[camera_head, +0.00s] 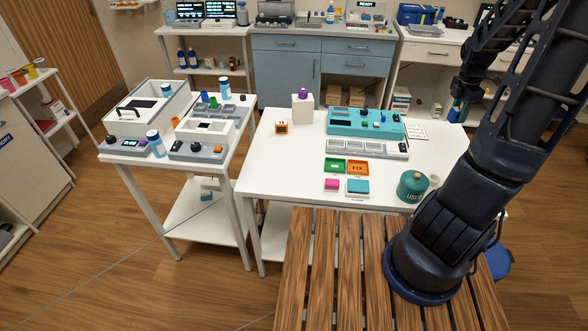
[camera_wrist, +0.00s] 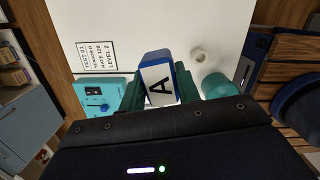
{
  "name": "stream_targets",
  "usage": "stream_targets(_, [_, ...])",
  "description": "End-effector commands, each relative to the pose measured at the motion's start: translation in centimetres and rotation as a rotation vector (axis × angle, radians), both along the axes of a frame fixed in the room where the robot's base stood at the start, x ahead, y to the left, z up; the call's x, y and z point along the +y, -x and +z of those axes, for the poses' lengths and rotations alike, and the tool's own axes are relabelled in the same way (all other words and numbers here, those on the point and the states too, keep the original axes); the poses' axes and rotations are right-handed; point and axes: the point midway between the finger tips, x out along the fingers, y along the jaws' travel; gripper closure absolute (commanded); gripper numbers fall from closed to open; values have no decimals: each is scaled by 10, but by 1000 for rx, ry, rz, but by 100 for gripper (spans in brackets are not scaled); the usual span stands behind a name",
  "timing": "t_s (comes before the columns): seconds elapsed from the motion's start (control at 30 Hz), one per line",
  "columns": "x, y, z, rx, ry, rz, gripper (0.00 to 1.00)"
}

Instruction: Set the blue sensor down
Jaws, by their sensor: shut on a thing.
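The blue sensor (camera_wrist: 160,68) shows in the wrist view as a blue block with a white face marked with a black "A". My gripper (camera_wrist: 158,88) is shut on it, with a dark green finger on each side. It is held over the white table (camera_wrist: 150,22); the gap beneath it is hard to judge. In the head view my gripper (camera_head: 457,110) is small and partly dark, hanging near the right back of the table (camera_head: 290,165), right of the teal test station (camera_head: 350,121) and the printed card (camera_head: 416,131).
A green canister labelled "USED" (camera_head: 412,188) and a small white cup (camera_head: 435,181) stand at the table's right front. Green (camera_head: 335,166) and orange "FIX" (camera_head: 357,168) trays lie mid-table, with a pink block (camera_head: 332,184) and a teal block (camera_head: 358,186) nearer. The table's left front is clear.

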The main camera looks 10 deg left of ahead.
Motion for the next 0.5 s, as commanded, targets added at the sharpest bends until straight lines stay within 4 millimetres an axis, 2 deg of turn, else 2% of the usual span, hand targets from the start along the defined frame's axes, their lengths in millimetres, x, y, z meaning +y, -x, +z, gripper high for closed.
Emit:
stream_targets(0.17, [33, -12, 0, 0, -1, 72, 92])
stream_targets(0.5, [113, -33, 0, -1, -2, 242, 92])
